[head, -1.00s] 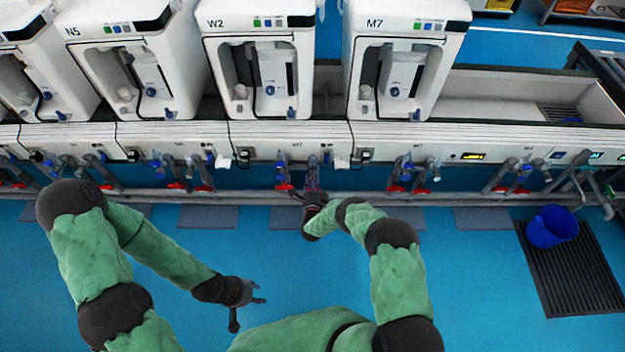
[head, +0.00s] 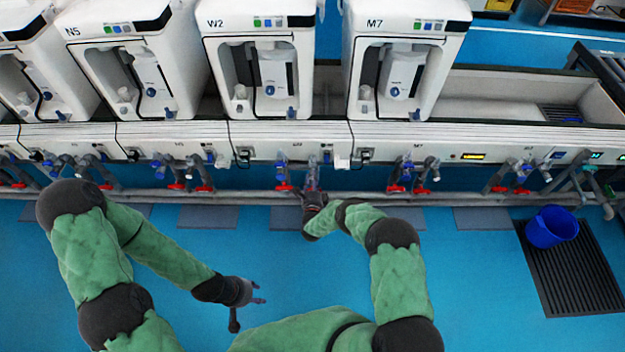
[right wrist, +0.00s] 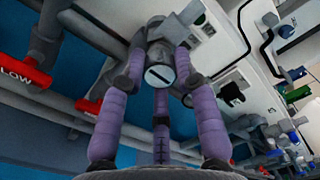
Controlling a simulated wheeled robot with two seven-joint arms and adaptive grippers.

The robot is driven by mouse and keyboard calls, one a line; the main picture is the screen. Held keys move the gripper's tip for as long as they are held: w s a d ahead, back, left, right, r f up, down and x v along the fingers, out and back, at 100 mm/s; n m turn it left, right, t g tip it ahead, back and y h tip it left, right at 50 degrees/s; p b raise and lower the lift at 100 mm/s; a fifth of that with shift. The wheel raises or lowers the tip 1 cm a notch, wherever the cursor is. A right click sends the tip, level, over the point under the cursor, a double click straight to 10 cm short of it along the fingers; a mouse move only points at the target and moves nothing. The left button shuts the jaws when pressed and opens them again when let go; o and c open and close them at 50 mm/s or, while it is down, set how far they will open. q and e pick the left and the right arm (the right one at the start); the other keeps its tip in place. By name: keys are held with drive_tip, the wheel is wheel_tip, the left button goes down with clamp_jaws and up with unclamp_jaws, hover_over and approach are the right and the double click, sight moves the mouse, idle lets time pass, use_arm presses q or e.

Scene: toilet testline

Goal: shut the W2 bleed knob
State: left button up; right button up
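The W2 station (head: 258,60) is a white unit with a pipe rail below it. The W2 bleed knob (right wrist: 159,75), a grey round end with a pale slotted face, shows in the right wrist view. My right gripper (right wrist: 160,65) has its purple fingers around this knob, with fingertips against both its sides and a third finger below. In the head view my right gripper (head: 312,186) is at the pipes under W2, and the knob there is too small to make out. My left gripper (head: 257,292) is empty over the blue floor, fingers apart.
Red handles hang on the pipes, one marked LOW (right wrist: 25,72) left of the knob and another (right wrist: 88,104) close by my fingers. The M7 station (head: 405,60) stands to the right. A blue bucket (head: 550,228) stands on a black grate.

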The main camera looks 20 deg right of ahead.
drive_tip(key=o, duration=0.4)
drive_tip(key=shift+d, duration=0.15)
drive_tip(key=shift+c, duration=0.2)
drive_tip(key=v, duration=1.2)
